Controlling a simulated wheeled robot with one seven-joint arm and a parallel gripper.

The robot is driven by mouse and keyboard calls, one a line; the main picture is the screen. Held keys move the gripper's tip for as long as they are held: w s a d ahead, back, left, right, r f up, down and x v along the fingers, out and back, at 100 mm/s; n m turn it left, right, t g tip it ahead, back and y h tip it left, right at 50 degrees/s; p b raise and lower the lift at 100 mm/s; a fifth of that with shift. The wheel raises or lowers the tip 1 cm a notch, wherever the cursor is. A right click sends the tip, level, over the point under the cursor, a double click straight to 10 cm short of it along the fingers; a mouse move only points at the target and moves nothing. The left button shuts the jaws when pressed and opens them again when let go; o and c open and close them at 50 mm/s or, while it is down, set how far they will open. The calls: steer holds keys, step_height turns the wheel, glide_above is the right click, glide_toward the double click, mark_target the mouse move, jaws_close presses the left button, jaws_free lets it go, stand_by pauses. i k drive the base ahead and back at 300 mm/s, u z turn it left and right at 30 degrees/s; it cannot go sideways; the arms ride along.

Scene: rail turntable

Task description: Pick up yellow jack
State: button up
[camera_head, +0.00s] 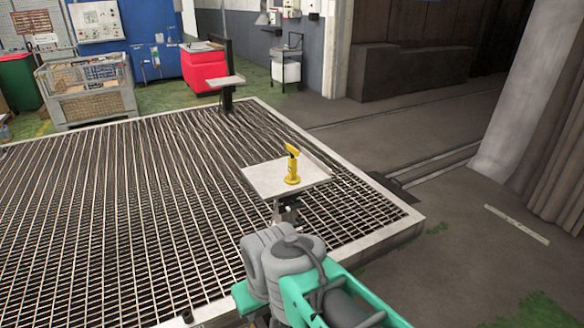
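The yellow jack (292,166) stands upright on a small pale tray (258,180), right of the tray's middle. My grey and green arm reaches up from the bottom of the view. A small dark and metallic part at its far end, just below the tray's front edge, looks like my gripper (287,208). It is apart from the jack. Its fingers are too small and too hidden to tell whether they are open.
The tray stands over a large metal grating (120,215) with a pale raised edge. A second tray on a black post (226,80) stands at the back. A red cabinet (203,68) and a wire crate (88,90) are behind. Bare floor lies to the right.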

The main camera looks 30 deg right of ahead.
mark_target(292, 179)
steer(key=z, duration=1.8)
steer(key=i, duration=1.9)
steer(key=u, duration=3.4)
